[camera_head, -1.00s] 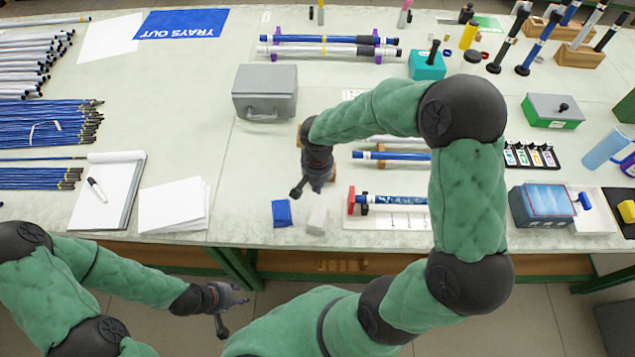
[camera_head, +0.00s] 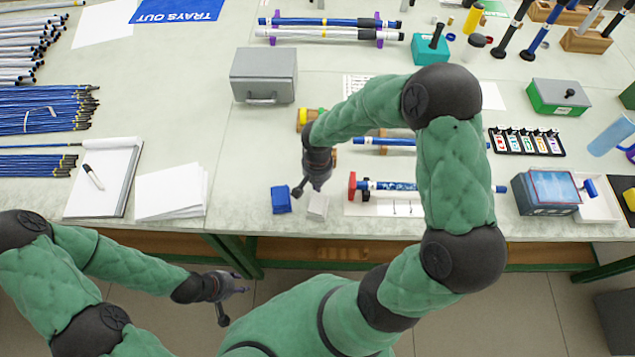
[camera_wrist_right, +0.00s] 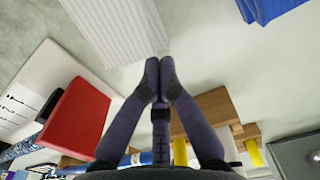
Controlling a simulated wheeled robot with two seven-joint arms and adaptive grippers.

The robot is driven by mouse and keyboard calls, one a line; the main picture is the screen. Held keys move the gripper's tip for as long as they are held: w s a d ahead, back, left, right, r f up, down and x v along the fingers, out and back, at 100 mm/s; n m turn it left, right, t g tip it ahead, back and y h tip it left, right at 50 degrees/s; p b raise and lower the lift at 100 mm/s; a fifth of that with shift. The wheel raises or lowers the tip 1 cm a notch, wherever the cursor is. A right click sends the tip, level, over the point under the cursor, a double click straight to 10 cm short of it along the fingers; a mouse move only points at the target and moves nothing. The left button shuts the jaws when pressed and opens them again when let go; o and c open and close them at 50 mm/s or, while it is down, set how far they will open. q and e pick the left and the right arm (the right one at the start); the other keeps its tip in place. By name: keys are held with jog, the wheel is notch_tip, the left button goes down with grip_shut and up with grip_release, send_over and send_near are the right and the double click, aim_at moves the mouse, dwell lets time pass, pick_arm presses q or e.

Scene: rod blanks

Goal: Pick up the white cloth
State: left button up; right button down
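The white cloth (camera_head: 318,206) is a small folded pale block near the table's front edge, just right of a folded blue cloth (camera_head: 281,199). In the right wrist view the white cloth (camera_wrist_right: 115,25) is striped and lies beyond the fingertips, to their upper left. My right gripper (camera_head: 318,188) is above the table, just behind the white cloth in the head view. Its fingertips (camera_wrist_right: 160,75) are together with nothing between them. My left gripper (camera_head: 242,290) is in front of the table, below its edge, too small to show whether its fingers are apart.
A red-ended fixture (camera_head: 352,186) with a blue rod stands right of the white cloth. Wooden blocks (camera_wrist_right: 215,105) lie near my right gripper. A grey box (camera_head: 264,75) stands farther back. White sheets (camera_head: 170,192) lie left; the table between them and the blue cloth is clear.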

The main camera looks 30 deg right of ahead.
aim_at(317, 206)
jog(key=s+a, duration=0.1)
jog(key=s+a+b, duration=0.1)
jog(key=s, duration=0.1)
jog(key=s+a, duration=0.1)
jog(key=s, duration=0.1)
jog(key=shift+b, duration=0.4)
jog(key=shift+s+a, duration=0.25)
jog(key=shift+s, duration=0.15)
jog(key=shift+r, duration=0.15)
